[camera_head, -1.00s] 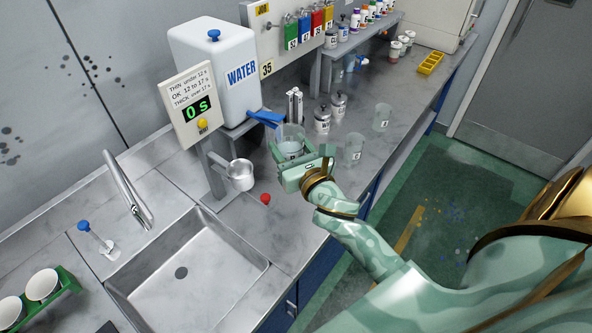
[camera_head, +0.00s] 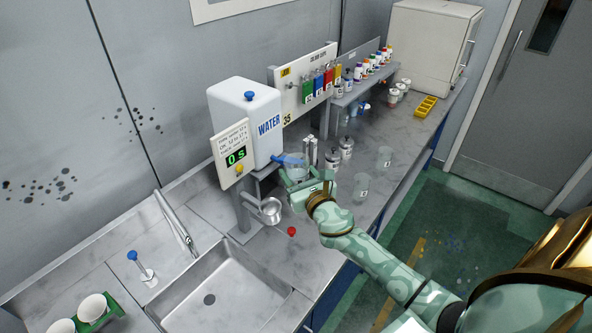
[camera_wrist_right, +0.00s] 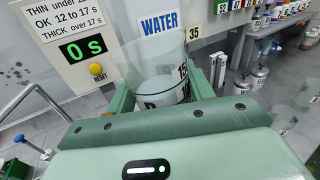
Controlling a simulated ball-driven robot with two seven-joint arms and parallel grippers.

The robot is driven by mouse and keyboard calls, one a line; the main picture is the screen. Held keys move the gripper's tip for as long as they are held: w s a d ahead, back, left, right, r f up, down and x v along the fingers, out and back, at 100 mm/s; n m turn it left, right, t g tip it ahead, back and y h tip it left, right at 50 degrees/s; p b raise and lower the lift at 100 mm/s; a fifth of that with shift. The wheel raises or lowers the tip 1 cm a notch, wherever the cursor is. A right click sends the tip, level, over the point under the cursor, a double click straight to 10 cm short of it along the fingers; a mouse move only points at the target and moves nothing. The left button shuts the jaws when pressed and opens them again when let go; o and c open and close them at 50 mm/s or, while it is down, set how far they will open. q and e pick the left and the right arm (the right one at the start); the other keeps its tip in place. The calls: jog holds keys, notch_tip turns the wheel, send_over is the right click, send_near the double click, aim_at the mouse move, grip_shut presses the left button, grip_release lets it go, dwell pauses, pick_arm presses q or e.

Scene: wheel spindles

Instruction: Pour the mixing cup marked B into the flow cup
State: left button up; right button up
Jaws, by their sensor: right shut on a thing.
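My right gripper (camera_head: 309,190) is shut on a clear mixing cup (camera_head: 297,172), held upright beside the blue tap of the water tank. In the right wrist view the cup (camera_wrist_right: 158,68) stands between the fingers with pale contents low inside; its black mark is partly hidden, so I cannot read the letter surely. The metal flow cup (camera_head: 268,211) sits on its stand below the timer, left of and nearer than the held cup. They are apart. Two other clear cups, one farther back (camera_head: 384,157) and one nearer (camera_head: 361,187), stand on the bench. My left gripper is out of view.
The water tank (camera_head: 243,120) and the timer reading 0 s (camera_head: 233,155) stand behind the flow cup. A red ball-like item (camera_head: 291,231) lies on the bench by the sink (camera_head: 225,290). Metal-lidded jars (camera_head: 346,148) stand behind the gripper.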

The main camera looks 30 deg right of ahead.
jog(key=f+n, duration=0.1)
jog(key=n, duration=0.2)
jog(key=shift+f, duration=0.15)
jog(key=f+n, duration=0.2)
jog(key=shift+n+b, duration=0.3)
jog(key=shift+b, duration=0.1)
jog(key=f+n, duration=0.1)
jog(key=f+n+b, duration=0.1)
jog(key=n, duration=0.1)
jog(key=shift+w+a+f, duration=0.1)
jog(key=shift+a+f, duration=0.1)
jog(key=shift+a, duration=0.1)
jog(key=shift+f+n+p, duration=0.2)
jog(key=shift+n+p, duration=0.1)
jog(key=shift+n, duration=0.4)
jog(key=shift+a+r+n+g+p, duration=0.15)
jog(key=shift+r+n+p, duration=0.1)
jog(key=shift+n+p, duration=0.6)
jog(key=shift+r+n+g+p, duration=0.2)
jog(key=shift+n+p, duration=0.35)
jog(key=shift+p, duration=0.5)
dwell(3.7)
